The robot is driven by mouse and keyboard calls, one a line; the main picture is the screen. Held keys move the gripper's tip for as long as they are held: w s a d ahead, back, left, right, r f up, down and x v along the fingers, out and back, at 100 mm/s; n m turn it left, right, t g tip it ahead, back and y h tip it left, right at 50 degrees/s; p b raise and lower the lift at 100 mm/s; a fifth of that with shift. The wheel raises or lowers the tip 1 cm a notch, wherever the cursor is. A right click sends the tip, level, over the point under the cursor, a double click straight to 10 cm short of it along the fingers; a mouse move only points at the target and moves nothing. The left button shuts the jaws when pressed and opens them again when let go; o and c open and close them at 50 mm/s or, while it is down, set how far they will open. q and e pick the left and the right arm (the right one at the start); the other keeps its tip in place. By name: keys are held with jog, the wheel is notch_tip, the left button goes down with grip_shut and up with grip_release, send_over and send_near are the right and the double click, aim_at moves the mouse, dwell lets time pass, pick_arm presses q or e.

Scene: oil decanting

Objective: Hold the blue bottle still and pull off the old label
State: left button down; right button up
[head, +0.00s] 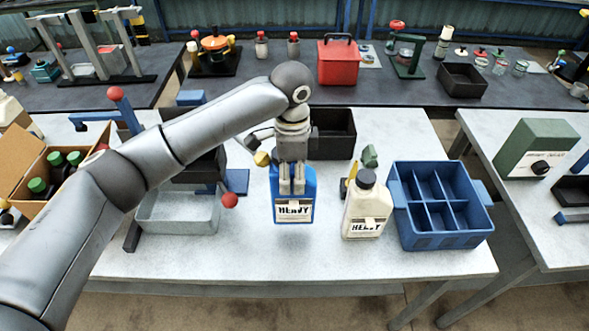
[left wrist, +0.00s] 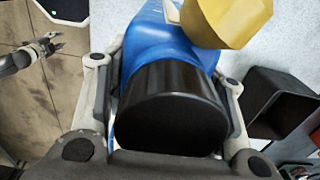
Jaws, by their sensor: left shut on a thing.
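The blue bottle (head: 279,186) stands upright near the front of the light table.
A cream bottle (head: 367,205), also labelled HEAVY, stands just right. Beyond it is a blue divided crate (head: 440,235). A grey tray (head: 178,215) lies left, and a black bin (head: 335,134) behind.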

aim_at(294, 216)
pick_arm(q)
jog(key=shift+f, duration=1.05)
jog(key=shift+f+b, duration=0.65)
jog(key=shift+f, duration=1.1)
pick_arm(e)
jog(key=shift+f, duration=0.65)
jog(key=shift+o, duration=0.5)
